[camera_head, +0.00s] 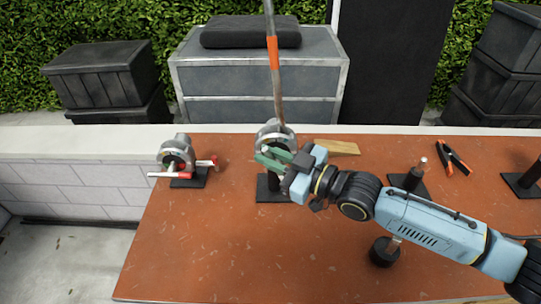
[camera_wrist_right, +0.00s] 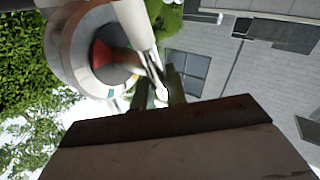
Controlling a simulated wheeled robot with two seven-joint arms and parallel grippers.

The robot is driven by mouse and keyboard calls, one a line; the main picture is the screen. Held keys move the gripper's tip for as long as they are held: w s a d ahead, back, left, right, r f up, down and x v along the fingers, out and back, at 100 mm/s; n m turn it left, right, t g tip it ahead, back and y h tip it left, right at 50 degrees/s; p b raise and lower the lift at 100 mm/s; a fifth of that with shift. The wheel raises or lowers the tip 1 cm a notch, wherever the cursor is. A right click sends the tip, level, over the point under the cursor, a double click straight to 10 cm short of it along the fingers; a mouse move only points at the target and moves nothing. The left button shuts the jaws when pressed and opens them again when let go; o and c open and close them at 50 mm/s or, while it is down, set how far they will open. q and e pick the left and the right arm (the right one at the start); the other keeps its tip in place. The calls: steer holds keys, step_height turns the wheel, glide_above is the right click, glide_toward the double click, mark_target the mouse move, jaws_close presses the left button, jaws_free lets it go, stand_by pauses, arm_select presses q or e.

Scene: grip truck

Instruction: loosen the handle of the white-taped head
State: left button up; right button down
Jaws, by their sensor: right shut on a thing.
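A round grey metal grip head (camera_head: 271,130) stands on a dark post and square base in the middle of the table. A long rod (camera_head: 273,55) with an orange band rises from it. My right gripper (camera_head: 268,158) reaches in from the right, its greenish fingers at the front of this head. In the right wrist view the gripper (camera_wrist_right: 160,92) is shut on a thin pale handle (camera_wrist_right: 155,70) beside the round head (camera_wrist_right: 85,45). White tape on this head is hard to make out. Another head (camera_head: 177,153), with red and white handle parts, stands at left. My left gripper is not in view.
The orange-brown table (camera_head: 220,255) is clear at the front left. A wooden piece (camera_head: 337,147) lies behind my right gripper. Black-and-orange pliers (camera_head: 453,158) lie at back right. Black-based posts (camera_head: 408,181) stand near my right arm. A grey cabinet (camera_head: 258,75) is behind.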

steer(key=shift+r+p, duration=0.15)
steer(key=shift+p, duration=0.35)
steer(key=shift+a+f+n+g+h+p, duration=0.3)
steer(key=shift+n+h+p, duration=0.3)
steer(key=shift+h+p, duration=1.1)
steer(key=shift+a+f+n+g+h+p, duration=0.25)
steer(key=shift+n+g+h+p, duration=0.35)
steer(key=shift+p, duration=2.05)
steer(key=shift+a+f+n+g+h+p, duration=0.2)
steer(key=shift+f+n+h+p, duration=0.3)
steer(key=shift+h+p, duration=1.3)
steer(key=shift+r+y+p, duration=0.1)
steer(key=shift+y+p, duration=0.2)
steer(key=shift+p, duration=0.05)
steer(key=c, duration=1.7)
jaws_free()
steer(key=b+v, duration=0.1)
steer(key=v, duration=1.2)
steer(key=shift+d+r, duration=0.15)
